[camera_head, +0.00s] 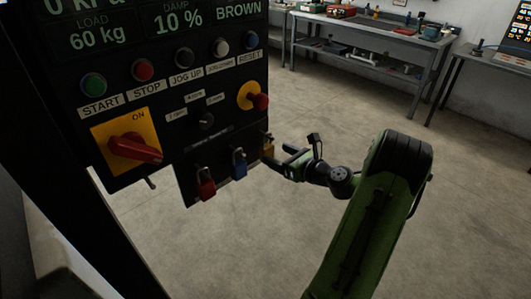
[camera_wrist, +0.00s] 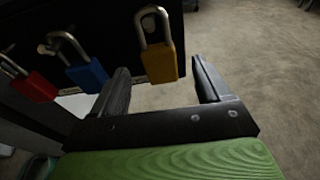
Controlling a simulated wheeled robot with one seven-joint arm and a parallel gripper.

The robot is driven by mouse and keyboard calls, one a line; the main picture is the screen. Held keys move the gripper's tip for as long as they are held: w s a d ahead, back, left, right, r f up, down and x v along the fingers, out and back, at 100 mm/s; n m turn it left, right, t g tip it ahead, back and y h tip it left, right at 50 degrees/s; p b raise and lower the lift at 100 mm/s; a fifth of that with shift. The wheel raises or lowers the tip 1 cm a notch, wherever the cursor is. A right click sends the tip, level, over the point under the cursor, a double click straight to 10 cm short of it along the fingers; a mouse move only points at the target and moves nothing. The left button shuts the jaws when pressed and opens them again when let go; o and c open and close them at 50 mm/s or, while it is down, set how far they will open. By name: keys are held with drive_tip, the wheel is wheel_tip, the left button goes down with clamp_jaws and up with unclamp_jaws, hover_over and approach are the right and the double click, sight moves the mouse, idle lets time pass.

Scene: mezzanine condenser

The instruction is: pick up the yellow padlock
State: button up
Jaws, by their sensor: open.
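The yellow padlock (camera_wrist: 159,64) hangs by its silver shackle from the lower edge of the dark panel in the wrist view. In the head view it is a small yellow patch (camera_head: 268,150) at the panel's right end, partly hidden by my gripper (camera_head: 284,163). In the wrist view my gripper (camera_wrist: 163,83) is open, one finger on each side of the yellow padlock's line, with the padlock ahead between the fingertips. I cannot tell whether either finger touches it.
A blue padlock (camera_head: 239,164) and a red padlock (camera_head: 206,186) hang to its left. The control panel (camera_head: 215,75) has buttons and a red rotary switch (camera_head: 135,148). A workbench (camera_head: 375,40) stands behind. The floor at right is clear.

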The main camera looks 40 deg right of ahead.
sight(267, 145)
drive_tip(key=w, duration=0.3)
drive_tip(key=w+f, duration=0.1)
drive_tip(key=w, duration=0.1)
drive_tip(key=shift+w+a, duration=0.15)
drive_tip(key=shift+w, duration=0.25)
drive_tip(key=shift+s, duration=0.1)
drive_tip(key=c, duration=1.1)
drive_tip(key=shift+r, duration=0.6)
drive_tip(key=shift+s+r, duration=0.25)
drive_tip(key=s, duration=1.7)
drive_tip(key=shift+s+d, duration=0.25)
drive_tip(key=shift+s, duration=0.05)
drive_tip(key=shift+f, duration=0.1)
drive_tip(key=shift+r+p, duration=0.2)
drive_tip(key=shift+p, duration=0.2)
